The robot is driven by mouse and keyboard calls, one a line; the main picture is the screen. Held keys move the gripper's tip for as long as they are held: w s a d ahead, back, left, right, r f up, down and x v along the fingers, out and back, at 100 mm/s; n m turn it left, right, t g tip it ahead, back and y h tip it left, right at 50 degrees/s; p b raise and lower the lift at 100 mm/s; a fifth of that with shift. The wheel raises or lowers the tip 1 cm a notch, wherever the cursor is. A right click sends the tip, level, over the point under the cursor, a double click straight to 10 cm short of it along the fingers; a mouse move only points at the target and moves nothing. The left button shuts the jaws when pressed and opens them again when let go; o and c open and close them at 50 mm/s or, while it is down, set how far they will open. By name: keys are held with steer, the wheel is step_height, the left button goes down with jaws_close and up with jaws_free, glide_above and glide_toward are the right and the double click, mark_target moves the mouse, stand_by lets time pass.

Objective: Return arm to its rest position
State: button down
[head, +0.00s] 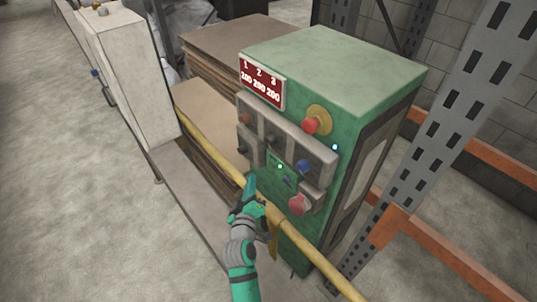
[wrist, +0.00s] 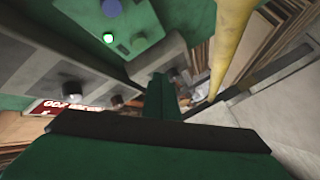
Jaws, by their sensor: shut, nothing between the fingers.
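My arm (head: 241,262) reaches up from the bottom of the head view, teal and grey. My gripper (head: 251,182) is at its end, close in front of the green machine's control panel and beside the yellow rail. In the wrist view the green fingers of my gripper (wrist: 163,97) are together with nothing between them. The panel's lit green button (wrist: 108,38) and a blue knob (wrist: 111,8) show just beyond. I cannot tell whether the fingertips touch the panel.
The green control cabinet (head: 345,65) has red and blue knobs and a red display (head: 262,80). A yellow rail (head: 315,258) runs diagonally past my gripper. A grey rack post (head: 440,110) with orange beams stands right. A white cabinet (head: 120,65) stands left. Open floor (head: 70,200) lies left.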

steer(key=s+f, duration=0.3)
steer(key=s, duration=0.4)
steer(key=s+f+m+y, duration=0.1)
steer(key=s+f, duration=0.2)
steer(key=s, duration=0.5)
steer(key=s+f+m+g+y, duration=0.1)
steer(key=s+f, duration=0.2)
steer(key=s, duration=0.4)
steer(key=shift+s+d, duration=0.25)
steer(key=shift+s, duration=0.05)
steer(key=s+m, duration=0.1)
steer(key=s, duration=0.3)
steer(key=s+r+m, duration=0.1)
steer(key=s, duration=0.2)
steer(key=s+y, duration=0.1)
steer(key=s, duration=0.3)
steer(key=shift+s+d+r+m, duration=0.15)
steer(key=shift+s+r+m, duration=0.1)
steer(key=shift+s+m, duration=0.15)
steer(key=s+r+m, duration=0.3)
steer(key=s+r, duration=0.3)
steer(key=s, duration=0.4)
steer(key=shift+s+d+g+h, duration=0.3)
steer(key=shift+s+d, duration=0.05)
steer(key=shift+d, duration=0.1)
